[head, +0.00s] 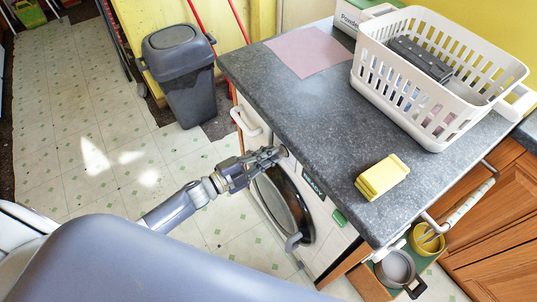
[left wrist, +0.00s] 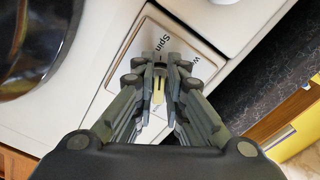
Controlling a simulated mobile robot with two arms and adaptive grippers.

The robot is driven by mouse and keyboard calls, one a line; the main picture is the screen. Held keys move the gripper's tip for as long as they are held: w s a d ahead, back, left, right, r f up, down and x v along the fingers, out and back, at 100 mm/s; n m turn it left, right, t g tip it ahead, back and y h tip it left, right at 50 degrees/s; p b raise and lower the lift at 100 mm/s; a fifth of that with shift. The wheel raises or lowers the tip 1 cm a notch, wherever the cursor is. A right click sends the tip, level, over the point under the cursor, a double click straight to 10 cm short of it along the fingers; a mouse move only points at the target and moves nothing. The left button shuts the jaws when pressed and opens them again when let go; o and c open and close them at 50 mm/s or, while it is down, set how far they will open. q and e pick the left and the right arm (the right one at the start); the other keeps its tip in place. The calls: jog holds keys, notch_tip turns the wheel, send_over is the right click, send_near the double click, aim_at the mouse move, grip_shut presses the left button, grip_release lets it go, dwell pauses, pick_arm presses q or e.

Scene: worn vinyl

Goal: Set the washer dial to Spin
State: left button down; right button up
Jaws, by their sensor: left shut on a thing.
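The white washer (head: 325,240) stands under the grey counter, with its round dark door (head: 284,205) on the front. My left gripper (head: 277,153) reaches the upper front panel, near the drawer handle. In the left wrist view the gripper (left wrist: 160,62) is shut on the dial, which its fingers mostly hide. A pale yellow strip shows between the fingers. The dial's label plate (left wrist: 142,42) reads "Spin" beside the fingertips, with a word starting with "W" on the other side. Where the dial points cannot be told. My right gripper is not in view.
A small display (head: 313,187) and a green button (head: 340,218) sit along the panel. A grey bin (head: 183,82) stands beyond the washer.

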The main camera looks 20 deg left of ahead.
pick_arm(q)
jog(key=c, duration=1.6)
grip_release()
jog(key=shift+c, duration=0.2)
jog(key=shift+s+a, duration=0.1)
jog(key=v, duration=1.2)
